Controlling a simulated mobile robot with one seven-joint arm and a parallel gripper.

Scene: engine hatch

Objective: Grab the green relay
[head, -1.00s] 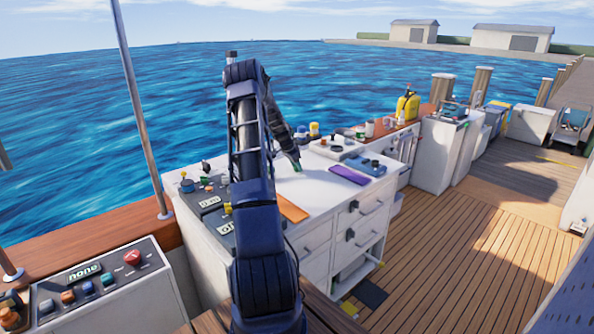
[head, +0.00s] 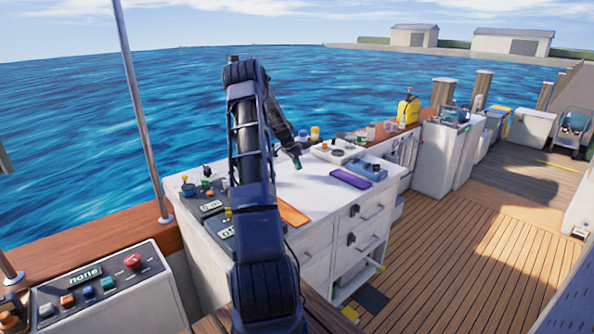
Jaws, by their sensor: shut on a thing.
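My gripper (head: 297,163) is over the white counter top (head: 291,187), pointing down and to the right. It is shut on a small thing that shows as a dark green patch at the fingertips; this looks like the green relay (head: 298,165). It is held a little above the counter, mostly hidden by the fingers and too small to see in detail.
An orange strip (head: 293,215) and a purple flat case (head: 350,178) lie on the counter. A blue device (head: 366,168) and a white-grey tray (head: 338,151) stand behind. Control boxes (head: 212,205) sit at left. Bare counter lies between.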

